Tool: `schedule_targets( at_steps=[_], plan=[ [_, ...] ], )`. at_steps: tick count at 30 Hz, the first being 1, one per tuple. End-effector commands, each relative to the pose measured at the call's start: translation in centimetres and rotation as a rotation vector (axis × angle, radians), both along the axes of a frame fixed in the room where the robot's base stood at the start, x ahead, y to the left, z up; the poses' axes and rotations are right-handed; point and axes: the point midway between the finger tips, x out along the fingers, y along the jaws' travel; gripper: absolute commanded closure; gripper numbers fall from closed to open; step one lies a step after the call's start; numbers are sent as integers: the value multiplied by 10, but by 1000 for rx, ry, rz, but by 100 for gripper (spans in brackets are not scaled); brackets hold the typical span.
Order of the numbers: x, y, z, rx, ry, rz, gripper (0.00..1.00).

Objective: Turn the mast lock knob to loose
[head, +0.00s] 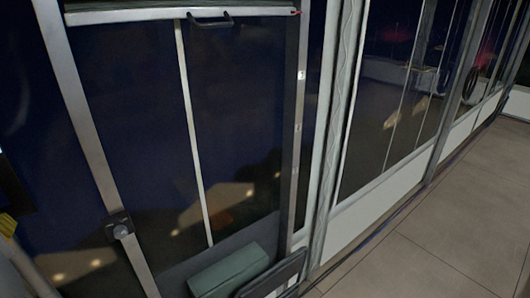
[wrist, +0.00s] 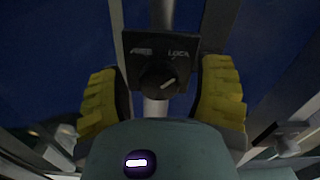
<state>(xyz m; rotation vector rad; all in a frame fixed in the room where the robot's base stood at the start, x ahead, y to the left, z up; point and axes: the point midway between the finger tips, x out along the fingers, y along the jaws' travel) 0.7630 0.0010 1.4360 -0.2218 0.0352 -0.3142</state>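In the wrist view, the mast lock knob (wrist: 158,80) is a dark round knob low on a dark plate (wrist: 142,42), which is on a pale pole. The plate has two small labels: the right one looks like LOCK, and the left one is too blurred to read. A light pointer line on the knob slants up to the right, toward the right label. My gripper (wrist: 161,72) is open, with a yellow ribbed finger on each side of the plate and knob. I see no clear contact. The knob is not clearly identifiable in the head view.
In the head view, a silver post (head: 85,130) with a small dark fitting (head: 120,229) stands at the left. A dark glazed panel (head: 130,130) with a top handle (head: 210,19) and a grey-green box (head: 230,270) are beside it. Tiled floor (head: 440,210) is clear at right.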

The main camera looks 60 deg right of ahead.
Motion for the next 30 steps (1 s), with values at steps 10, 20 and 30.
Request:
schedule_targets(
  at_steps=[10, 20, 30],
  plan=[
    [0, 1, 0, 0, -1, 1, 72],
    [0, 1, 0, 0, -1, 2, 100],
    [0, -1, -1, -34, 10, -4, 100]
  ],
)
